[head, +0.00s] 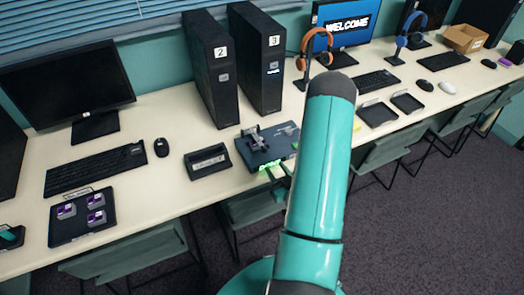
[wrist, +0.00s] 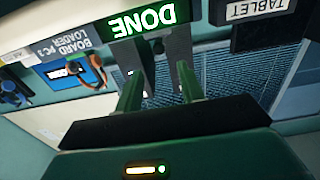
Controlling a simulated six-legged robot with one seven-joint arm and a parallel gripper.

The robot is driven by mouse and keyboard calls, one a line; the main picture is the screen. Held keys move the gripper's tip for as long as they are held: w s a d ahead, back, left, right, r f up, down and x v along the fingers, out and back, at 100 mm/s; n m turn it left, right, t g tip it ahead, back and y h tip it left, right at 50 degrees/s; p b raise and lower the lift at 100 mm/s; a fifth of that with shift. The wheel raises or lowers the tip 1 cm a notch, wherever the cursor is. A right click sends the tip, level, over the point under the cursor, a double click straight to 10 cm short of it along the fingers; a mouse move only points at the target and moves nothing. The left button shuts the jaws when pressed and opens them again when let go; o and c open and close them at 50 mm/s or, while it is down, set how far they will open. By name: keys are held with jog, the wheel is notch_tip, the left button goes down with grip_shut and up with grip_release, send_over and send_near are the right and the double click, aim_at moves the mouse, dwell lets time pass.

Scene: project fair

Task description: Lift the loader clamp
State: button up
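The loader (head: 284,134) is a dark flat unit near the table's front edge, marked "BOARD PC 3 LOADER" in the wrist view. A grey metal clamp (head: 256,138) stands on its top left. A green "DONE" display (wrist: 142,22) glows on its front, upside down in the wrist view. My gripper (head: 278,171) is in front of the loader's front edge, below the clamp, partly hidden by my arm. In the wrist view my gripper (wrist: 162,75) has its two fingers apart, with nothing seen held between them.
A dark "TABLET" holder (head: 208,161) stands left of the loader. Two black towers (head: 212,75) marked 2 and 3 stand behind. A tray (head: 82,216) with purple-topped parts lies at the left. Chairs (head: 258,207) are tucked under the table; open carpet lies at the right.

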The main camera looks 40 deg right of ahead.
aim_at(265, 151)
jog(key=x, duration=1)
jog(key=shift+w+d, duration=0.15)
jog(key=shift+w, duration=0.1)
grip_shut()
